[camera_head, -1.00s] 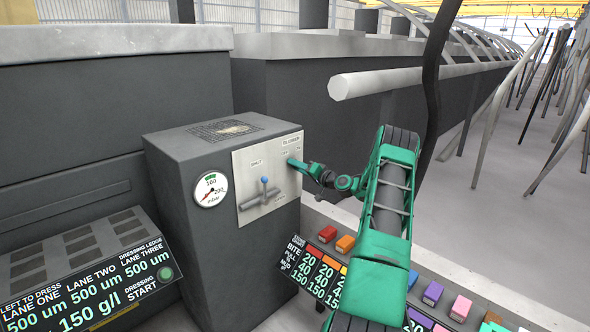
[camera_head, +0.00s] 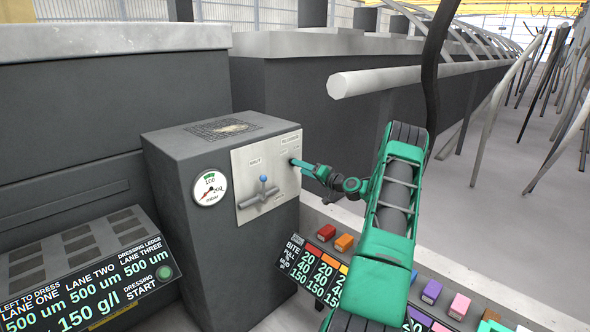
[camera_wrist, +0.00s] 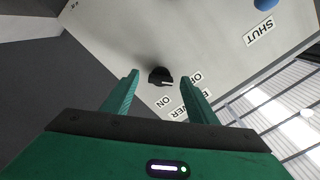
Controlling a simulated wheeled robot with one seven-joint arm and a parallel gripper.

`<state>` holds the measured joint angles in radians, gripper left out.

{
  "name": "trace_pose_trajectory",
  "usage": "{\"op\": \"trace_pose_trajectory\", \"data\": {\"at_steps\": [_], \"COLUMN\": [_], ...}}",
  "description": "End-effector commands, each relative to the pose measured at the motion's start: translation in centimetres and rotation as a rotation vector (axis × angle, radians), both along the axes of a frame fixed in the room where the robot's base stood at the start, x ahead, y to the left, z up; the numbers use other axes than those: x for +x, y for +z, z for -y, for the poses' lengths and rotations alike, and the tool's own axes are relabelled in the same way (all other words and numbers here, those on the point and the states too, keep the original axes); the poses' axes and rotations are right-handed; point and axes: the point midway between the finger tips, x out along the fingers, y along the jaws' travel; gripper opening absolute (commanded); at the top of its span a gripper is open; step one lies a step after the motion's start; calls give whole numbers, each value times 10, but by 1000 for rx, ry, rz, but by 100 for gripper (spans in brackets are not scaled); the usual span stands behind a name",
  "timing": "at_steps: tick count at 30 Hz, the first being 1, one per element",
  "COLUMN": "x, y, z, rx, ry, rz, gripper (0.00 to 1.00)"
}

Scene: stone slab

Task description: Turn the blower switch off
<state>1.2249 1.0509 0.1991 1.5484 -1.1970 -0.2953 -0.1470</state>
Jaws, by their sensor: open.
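The blower switch (camera_wrist: 160,77) is a small black knob with a white pointer mark on a pale control plate (camera_wrist: 115,25). In the wrist view it sits between my open fingertips, with a gap to each side. Its mark points to the picture's right and slightly down, roughly toward the OFF label (camera_wrist: 196,77); the ON label (camera_wrist: 163,101) is below the knob. I cannot tell its exact setting. My gripper (camera_head: 293,162) is open, close in front of the plate's upper right, and hides the knob in the head view.
A blue-tipped lever (camera_head: 263,179) marked SHUT is left of my gripper on the plate. A pressure gauge (camera_head: 209,188) is on the dark cabinet (camera_head: 165,190). A pale pipe (camera_head: 400,80) and a dark hanging hose (camera_head: 432,70) are near my arm.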

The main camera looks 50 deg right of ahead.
Motion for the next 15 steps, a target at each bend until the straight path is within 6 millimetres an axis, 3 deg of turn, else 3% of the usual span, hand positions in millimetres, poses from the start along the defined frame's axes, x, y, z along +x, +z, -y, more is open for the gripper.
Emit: {"op": "trace_pose_trajectory", "data": {"at_steps": [6, 15], "x": [-41, -66], "y": [-1, -2], "z": [0, 0], "rx": [3, 1], "ry": [-1, 0], "rz": [-2, -3], "gripper": [53, 53]}}
